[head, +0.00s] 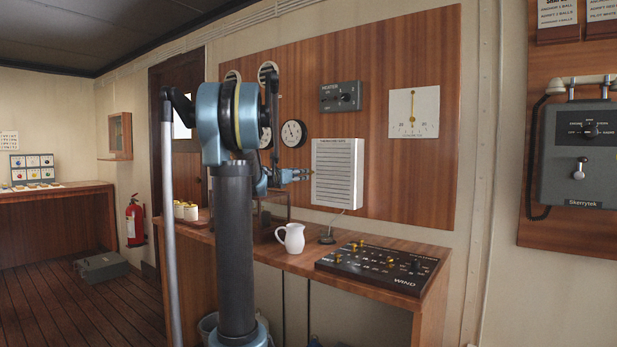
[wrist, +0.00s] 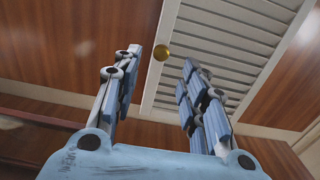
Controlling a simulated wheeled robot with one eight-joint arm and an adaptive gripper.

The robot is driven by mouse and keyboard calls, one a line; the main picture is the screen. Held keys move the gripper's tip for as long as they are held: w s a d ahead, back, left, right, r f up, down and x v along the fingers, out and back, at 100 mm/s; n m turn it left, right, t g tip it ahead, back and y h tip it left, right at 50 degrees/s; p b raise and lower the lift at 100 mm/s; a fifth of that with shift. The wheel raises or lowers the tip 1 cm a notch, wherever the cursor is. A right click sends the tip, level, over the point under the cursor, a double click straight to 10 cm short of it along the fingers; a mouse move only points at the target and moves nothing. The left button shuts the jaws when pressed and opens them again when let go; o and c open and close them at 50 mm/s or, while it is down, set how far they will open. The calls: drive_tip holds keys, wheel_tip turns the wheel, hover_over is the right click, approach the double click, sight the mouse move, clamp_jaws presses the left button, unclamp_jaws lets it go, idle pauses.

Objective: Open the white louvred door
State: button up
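The white louvred door (head: 337,172) is a small panel with horizontal slats on the wooden wall board. It looks shut. I cannot tell how far beyond the tips the knob is. In the head view my gripper (head: 300,175) is just left of the door, and the knob is not clearly seen there.
Below the door is a wooden counter (head: 262,254) with a white jug (head: 290,238), a dark switch panel (head: 376,268) and a small stand with a cable (head: 328,237). Gauges (head: 293,133) and a heater box (head: 341,97) are on the wall board nearby.

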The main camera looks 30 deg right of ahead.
sight(310, 173)
drive_tip(key=x, duration=0.8)
drive_tip(key=shift+w+d, duration=0.15)
drive_tip(key=shift+d, duration=0.05)
clamp_jaws()
